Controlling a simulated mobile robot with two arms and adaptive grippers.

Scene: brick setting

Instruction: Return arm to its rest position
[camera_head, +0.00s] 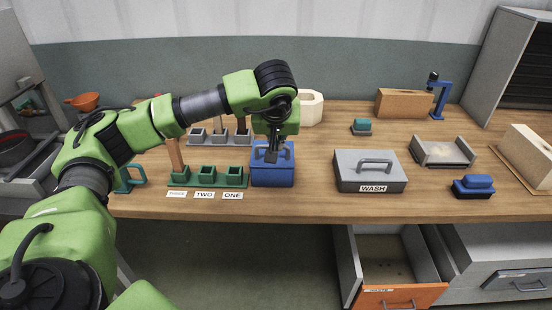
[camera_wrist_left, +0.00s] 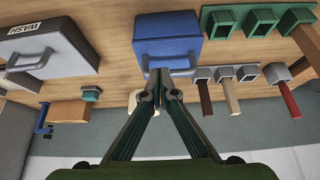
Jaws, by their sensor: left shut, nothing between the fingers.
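My left arm comes in from the left in the head view and reaches over the workbench (camera_head: 330,200). My left gripper (camera_head: 272,154) points down in front of or just above the blue box (camera_head: 272,178). Its fingers are shut and empty. In the left wrist view the fingertips (camera_wrist_left: 159,76) are together beside the handle of the blue box (camera_wrist_left: 168,28). I cannot tell whether they touch the handle. My right gripper is in neither view.
Left of the blue box stands a green three-cup holder (camera_head: 206,180) with a wooden stick, and a grey holder (camera_head: 218,138) behind it. Right are the grey WASH box (camera_head: 350,183), an open grey tray (camera_head: 443,152) and a blue-handled block (camera_head: 473,187). A drawer (camera_head: 398,262) below hangs open.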

